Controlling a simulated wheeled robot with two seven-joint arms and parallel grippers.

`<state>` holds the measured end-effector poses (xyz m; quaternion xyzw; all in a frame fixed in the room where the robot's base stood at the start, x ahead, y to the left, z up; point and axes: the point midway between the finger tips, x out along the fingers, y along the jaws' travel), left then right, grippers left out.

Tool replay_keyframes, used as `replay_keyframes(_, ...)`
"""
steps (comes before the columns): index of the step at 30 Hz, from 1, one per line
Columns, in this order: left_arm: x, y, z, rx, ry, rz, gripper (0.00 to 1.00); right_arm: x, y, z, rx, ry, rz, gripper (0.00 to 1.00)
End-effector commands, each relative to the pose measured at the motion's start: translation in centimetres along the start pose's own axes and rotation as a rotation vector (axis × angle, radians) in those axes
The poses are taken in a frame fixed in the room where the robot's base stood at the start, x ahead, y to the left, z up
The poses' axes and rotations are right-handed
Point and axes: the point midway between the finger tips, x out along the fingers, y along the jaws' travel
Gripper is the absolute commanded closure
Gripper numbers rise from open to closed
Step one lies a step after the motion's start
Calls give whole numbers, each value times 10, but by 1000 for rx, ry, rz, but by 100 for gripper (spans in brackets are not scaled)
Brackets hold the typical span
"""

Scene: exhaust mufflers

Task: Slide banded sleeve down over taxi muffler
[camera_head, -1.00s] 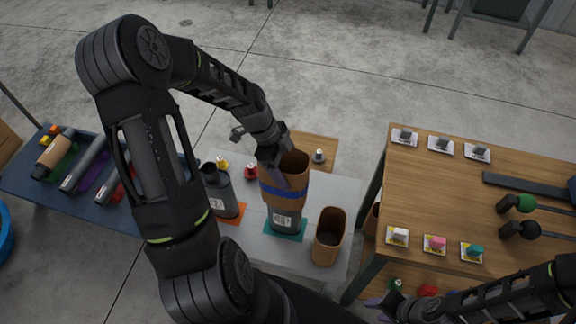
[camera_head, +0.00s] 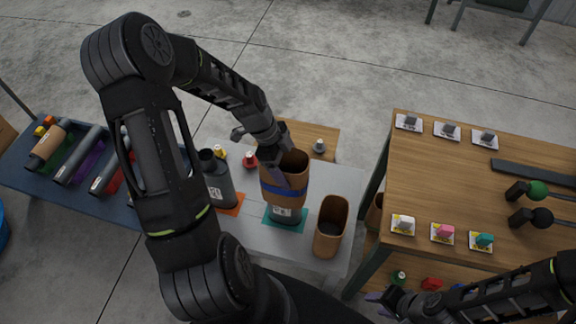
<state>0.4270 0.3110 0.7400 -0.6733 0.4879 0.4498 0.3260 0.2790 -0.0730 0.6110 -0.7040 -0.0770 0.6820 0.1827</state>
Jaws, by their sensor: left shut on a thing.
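The banded sleeve (camera_head: 284,180) is a brown open-topped tube with a blue band. It sits around a grey muffler (camera_head: 288,213) that stands on a teal mat (camera_head: 270,220). Only the muffler's lower part with a white label shows below the sleeve. My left gripper (camera_head: 276,172) is shut on the sleeve's left wall near the rim. A finger crosses the sleeve's side. My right gripper (camera_head: 385,301) is low at the right, away from the sleeve. Its jaw state is unclear.
Another grey muffler (camera_head: 217,182) stands on an orange mat (camera_head: 232,209) to the left. A wooden table (camera_head: 447,188) with small blocks is further right. A blue table (camera_head: 82,203) holds tubes at left.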

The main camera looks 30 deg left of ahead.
Motion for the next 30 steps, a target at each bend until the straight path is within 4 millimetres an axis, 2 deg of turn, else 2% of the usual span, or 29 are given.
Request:
replay_keyframes(3, 10, 0, 4, 0, 0, 0, 81, 10, 4, 0, 0, 1, 0, 64)
replay_keyframes(12, 24, 0, 10, 0, 0, 0, 81, 22, 8, 0, 0, 2, 0, 64)
replay_keyframes(27, 27, 0, 11, 0, 0, 0, 81, 24, 9, 0, 0, 2, 0, 64)
replay_keyframes(28, 27, 0, 11, 0, 0, 0, 19, 24, 9, 0, 0, 2, 0, 64)
replay_keyframes(30, 27, 0, 11, 0, 0, 0, 13, 24, 9, 0, 0, 2, 0, 64)
